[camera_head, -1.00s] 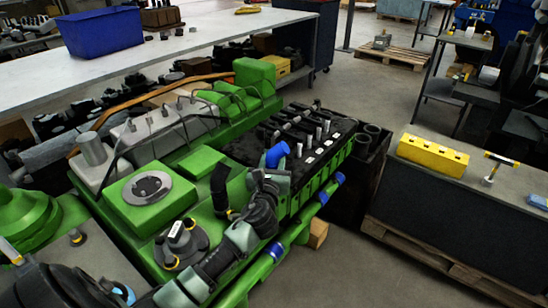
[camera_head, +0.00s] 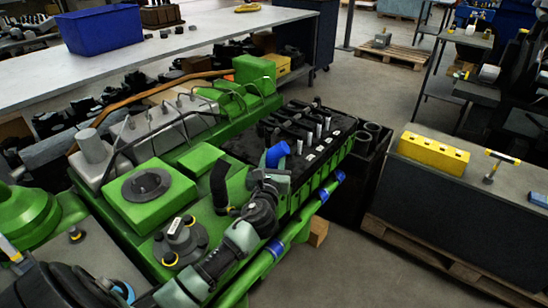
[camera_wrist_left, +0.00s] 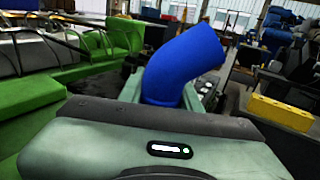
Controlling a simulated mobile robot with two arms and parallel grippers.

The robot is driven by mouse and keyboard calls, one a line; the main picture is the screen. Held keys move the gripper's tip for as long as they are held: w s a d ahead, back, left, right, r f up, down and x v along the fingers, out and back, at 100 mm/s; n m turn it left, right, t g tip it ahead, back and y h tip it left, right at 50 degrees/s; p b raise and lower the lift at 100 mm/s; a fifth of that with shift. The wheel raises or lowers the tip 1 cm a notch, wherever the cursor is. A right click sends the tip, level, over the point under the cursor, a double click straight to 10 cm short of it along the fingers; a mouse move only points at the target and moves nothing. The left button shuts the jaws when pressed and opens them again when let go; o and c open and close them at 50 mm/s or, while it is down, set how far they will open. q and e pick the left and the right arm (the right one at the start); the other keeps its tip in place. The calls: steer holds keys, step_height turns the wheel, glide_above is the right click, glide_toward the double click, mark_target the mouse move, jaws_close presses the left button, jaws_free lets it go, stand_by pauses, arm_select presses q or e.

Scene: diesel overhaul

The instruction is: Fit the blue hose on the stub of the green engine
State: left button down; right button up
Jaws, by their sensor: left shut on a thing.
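The blue hose (camera_head: 277,155) is a short bent tube. My left gripper (camera_head: 268,178) is shut on its lower part and holds it over the near side of the green engine (camera_head: 202,158). In the left wrist view the blue hose (camera_wrist_left: 182,62) rises from between the jaws (camera_wrist_left: 160,102) and bends to the right. Its lower end is hidden by the gripper. A black bent pipe (camera_head: 218,186) with a yellow ring at its base stands on the engine left of the gripper. I cannot tell which part is the stub. My right gripper is not in view.
A green rail with blue sleeves (camera_head: 323,195) runs along the engine's near side. A bench to the right holds a yellow block (camera_head: 433,153) and a T-handled tool (camera_head: 497,165). A blue bin (camera_head: 101,30) stands on the back table.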

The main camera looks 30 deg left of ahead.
arm_select(q)
steer(key=shift+f, duration=0.15)
steer(key=c, duration=0.9)
jaws_free()
steer(key=shift+v, duration=3.95)
